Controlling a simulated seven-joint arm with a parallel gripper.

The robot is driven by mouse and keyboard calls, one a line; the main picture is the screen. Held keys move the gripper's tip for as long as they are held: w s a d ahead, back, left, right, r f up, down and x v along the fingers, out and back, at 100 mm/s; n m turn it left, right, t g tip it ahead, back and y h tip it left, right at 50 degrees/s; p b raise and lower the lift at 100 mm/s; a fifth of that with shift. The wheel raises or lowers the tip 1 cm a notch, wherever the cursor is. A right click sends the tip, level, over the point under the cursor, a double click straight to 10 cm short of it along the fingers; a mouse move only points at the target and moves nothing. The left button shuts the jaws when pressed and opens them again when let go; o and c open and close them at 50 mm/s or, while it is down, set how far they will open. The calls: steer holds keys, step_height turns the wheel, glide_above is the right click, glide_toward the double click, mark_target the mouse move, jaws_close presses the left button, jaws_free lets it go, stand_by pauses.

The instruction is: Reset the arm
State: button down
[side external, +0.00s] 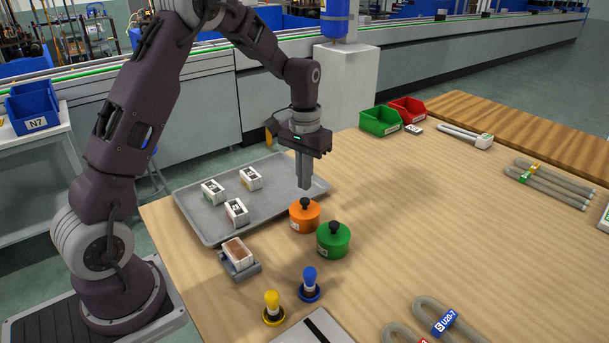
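My gripper (304,186) points straight down over the wooden table (420,200). Its two fingers look pressed together, with nothing visible between them. The fingertips appear just above or behind the black knob of an orange round container (304,217); I cannot tell the exact gap. A green round container (333,240) with a black knob stands to the right and nearer the camera.
A grey tray (205,225) holds several white boxes. A brown-topped block (238,252) sits on a small grey stand. Blue (309,285) and yellow (273,309) stamps stand in front. Green (380,121) and red (408,109) bins stand at the back. The table's middle right is clear.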

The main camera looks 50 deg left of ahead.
steer(key=shift+f, duration=1.75)
steer(key=shift+r, duration=3.5)
steer(key=shift+r, duration=0.1)
step_height(320, 180, up, 5)
steer(key=t, duration=0.1)
glide_above(304, 199)
steer(key=s+d, duration=0.3)
steer(key=s+d+r+m+t, duration=0.2)
steer(key=s+d+r, duration=0.45)
steer(key=s, duration=0.35)
steer(key=s+d+m+t, duration=0.1)
steer(key=s+d+t, duration=0.1)
steer(key=s, duration=1.1)
steer(key=shift+s+d+t, duration=0.3)
steer(key=shift+s+d, duration=0.1)
steer(key=shift+d, duration=0.05)
steer(key=shift+r, duration=0.1)
